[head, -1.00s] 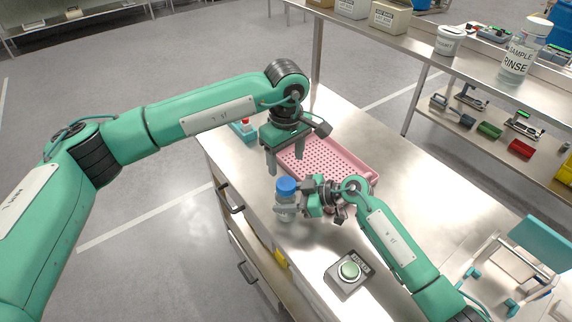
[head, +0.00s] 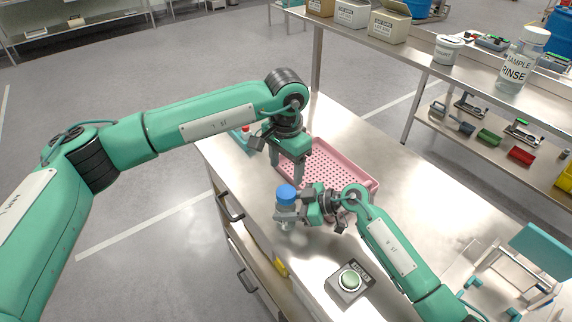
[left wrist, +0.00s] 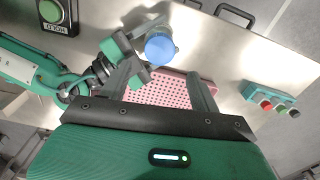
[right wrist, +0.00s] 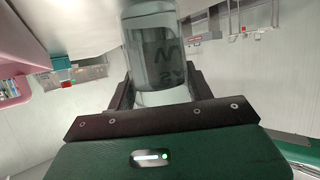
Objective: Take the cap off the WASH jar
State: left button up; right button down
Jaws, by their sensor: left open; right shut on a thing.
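The jar (head: 285,217) stands upright near the bench's left edge with its blue cap (head: 286,192) on. The cap shows from above in the left wrist view (left wrist: 160,47). My right gripper (head: 301,205) is shut on the jar's body from the right. The right wrist view shows the clear jar (right wrist: 153,50) between its fingers, with dark label letters upside down and only partly readable. My left gripper (head: 287,172) is open and empty, pointing down behind the cap and apart from it. I cannot tell whether the jar's base touches the bench.
A pink perforated tray (head: 352,175) lies behind the jar, below my left gripper. A box with a green button (head: 349,281) is at the front. A SAMPLE RINSE jar (head: 520,65) stands on the back shelf.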

aim_at(286, 191)
pick_arm(q)
jog(key=shift+m, duration=0.5)
jog(key=shift+f, duration=0.3)
notch_tip(286, 191, down, 7)
jog(key=shift+f, duration=0.2)
jog(key=shift+c, duration=0.4)
